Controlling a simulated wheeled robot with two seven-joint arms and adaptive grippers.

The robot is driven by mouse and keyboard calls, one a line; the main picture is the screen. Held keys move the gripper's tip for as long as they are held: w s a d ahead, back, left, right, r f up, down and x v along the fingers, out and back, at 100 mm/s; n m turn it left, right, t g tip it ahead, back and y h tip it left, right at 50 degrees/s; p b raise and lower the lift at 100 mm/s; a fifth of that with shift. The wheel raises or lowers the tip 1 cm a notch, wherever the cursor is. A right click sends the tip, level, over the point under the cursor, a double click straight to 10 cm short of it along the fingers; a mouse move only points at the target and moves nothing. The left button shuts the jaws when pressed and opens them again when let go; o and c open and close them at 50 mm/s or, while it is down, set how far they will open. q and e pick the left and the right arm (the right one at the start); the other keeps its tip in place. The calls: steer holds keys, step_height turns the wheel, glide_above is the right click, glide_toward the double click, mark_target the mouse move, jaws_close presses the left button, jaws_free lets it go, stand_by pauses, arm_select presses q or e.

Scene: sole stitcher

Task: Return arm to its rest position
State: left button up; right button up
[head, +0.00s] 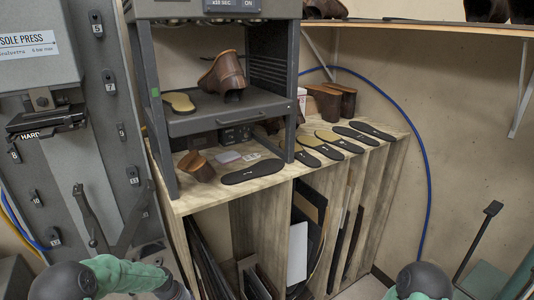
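My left arm (125,274) shows at the bottom left, a dark round joint with a green sleeve. It runs right to a dark grey part at the lower picture edge, and its gripper is out of view. Of my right arm (423,280), only a dark round joint with a bit of green shows at the bottom right. Its gripper is also out of view. A dark lever with a flat pad (492,209) rises at the right beside a green panel (487,281). I cannot tell whether it belongs to the task.
A grey sole press (38,45) stands at the left. A wooden bench (200,197) holds several dark insoles, brown shoes and a dark grey rack with a shelf (225,115). A shelf (420,28) runs along the upper right wall, with a blue hose (425,190) below.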

arm_select(q)
steer(key=s+d+f+m+g+h, duration=0.1)
steer(key=s+d+f, duration=0.3)
steer(key=s+d, duration=0.3)
steer(key=s+d+f+h, duration=0.1)
steer(key=s+d+f, duration=0.45)
steer(key=s, duration=0.25)
steer(key=s+d, duration=0.2)
steer(key=s, duration=0.4)
steer(key=s+d, duration=0.3)
steer(key=s, duration=0.4)
steer(key=shift+d+f+g, duration=0.25)
steer(key=shift+f+g, duration=0.15)
